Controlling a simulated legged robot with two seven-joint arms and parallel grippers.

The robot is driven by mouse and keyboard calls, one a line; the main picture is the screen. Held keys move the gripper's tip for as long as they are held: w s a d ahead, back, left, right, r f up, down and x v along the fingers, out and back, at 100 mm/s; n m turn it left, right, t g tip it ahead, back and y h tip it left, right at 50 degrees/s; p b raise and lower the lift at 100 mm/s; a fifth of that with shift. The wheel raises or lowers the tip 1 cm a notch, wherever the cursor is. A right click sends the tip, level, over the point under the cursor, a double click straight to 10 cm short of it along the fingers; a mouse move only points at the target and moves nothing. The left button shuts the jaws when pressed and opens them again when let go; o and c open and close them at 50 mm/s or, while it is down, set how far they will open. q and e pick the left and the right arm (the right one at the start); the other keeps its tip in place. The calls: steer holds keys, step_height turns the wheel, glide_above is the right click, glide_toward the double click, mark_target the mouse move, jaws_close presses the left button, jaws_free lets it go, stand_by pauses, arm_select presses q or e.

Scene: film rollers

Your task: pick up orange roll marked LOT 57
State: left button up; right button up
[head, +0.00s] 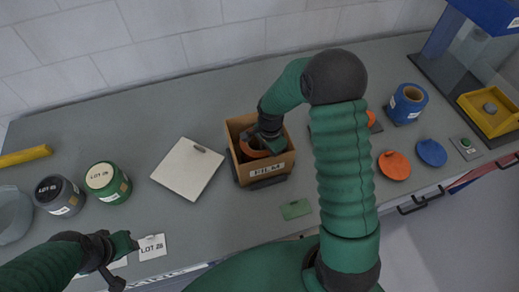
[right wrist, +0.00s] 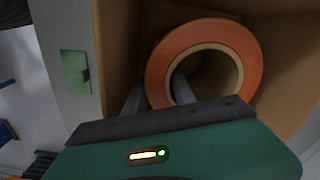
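An orange roll (head: 254,147) lies inside an open brown box (head: 234,165) with a FILM label on its front. No LOT 57 mark is readable on it. In the right wrist view the orange roll (right wrist: 225,30) shows its pale core ring. My right gripper (right wrist: 158,90) reaches down into the box, one finger inside the core and the other just outside the roll, with the roll's wall between them. Whether the fingers press on it cannot be told. My left gripper (head: 128,245) is low at left, beside a white LOT card (head: 152,247).
A dark canister (head: 60,196) and green canister (head: 107,183) stand at left. A white square plate (head: 188,168) lies left of the box, a green card (head: 295,209) before it. A blue roll (head: 407,104), orange disc (head: 394,166), blue disc (head: 432,153) and yellow tray (head: 492,107) are right.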

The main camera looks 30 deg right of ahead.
steer(key=shift+a+f, duration=0.1)
steer(key=shift+f, duration=0.3)
steer(key=shift+w+a, duration=0.1)
steer(key=shift+a, duration=0.05)
steer(key=shift+r, duration=0.1)
steer(key=c, duration=0.7)
jaws_close()
